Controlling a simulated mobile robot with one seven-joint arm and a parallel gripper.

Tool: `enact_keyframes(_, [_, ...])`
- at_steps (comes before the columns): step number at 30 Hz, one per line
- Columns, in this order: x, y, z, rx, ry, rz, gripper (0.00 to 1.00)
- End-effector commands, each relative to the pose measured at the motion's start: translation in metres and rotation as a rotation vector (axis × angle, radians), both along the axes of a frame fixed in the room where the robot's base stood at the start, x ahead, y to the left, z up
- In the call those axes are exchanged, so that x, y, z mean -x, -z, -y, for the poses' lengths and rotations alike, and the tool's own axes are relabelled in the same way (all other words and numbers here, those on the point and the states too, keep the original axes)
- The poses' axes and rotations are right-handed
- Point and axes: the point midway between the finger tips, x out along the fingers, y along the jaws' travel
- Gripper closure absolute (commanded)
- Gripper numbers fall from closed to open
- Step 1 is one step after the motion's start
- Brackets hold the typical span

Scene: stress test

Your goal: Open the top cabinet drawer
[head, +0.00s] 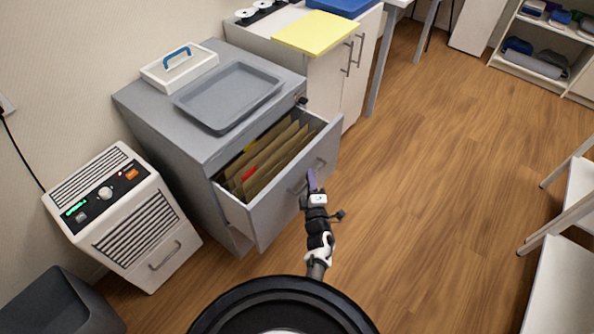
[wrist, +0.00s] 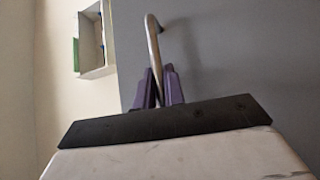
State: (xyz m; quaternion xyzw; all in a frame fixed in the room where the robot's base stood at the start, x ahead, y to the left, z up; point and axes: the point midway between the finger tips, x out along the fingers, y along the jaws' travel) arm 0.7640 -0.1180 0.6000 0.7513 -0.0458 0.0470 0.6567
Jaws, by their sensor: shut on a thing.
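The grey filing cabinet (head: 190,135) stands against the wall on the left of the head view. Its top drawer (head: 264,210) is pulled well out, and several brown folders (head: 268,158) stand inside it. My gripper (head: 311,180) is at the drawer's front, at the metal handle (wrist: 153,50). In the wrist view the purple fingers of my gripper (wrist: 160,88) are on both sides of the handle bar and shut on it. The grey drawer front (wrist: 230,60) fills the right of that view.
A grey tray (head: 230,95) and a white box with a blue handle (head: 178,68) are on the cabinet top. A white heater-like unit (head: 125,215) and a dark bin (head: 58,305) stand at left. White chairs (head: 565,260) are at right. The wooden floor (head: 430,200) between is clear.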

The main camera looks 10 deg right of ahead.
Motion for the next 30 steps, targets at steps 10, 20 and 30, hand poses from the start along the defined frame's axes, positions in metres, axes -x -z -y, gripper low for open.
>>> enact_keyframes(10, [0.073,0.0,0.073,-0.001,0.006,-0.001,1.0])
enact_keyframes(20, [0.101,0.0,0.102,0.0,0.004,0.0,1.0])
enact_keyframes(30, [0.103,-0.001,0.105,0.0,0.004,0.0,1.0])
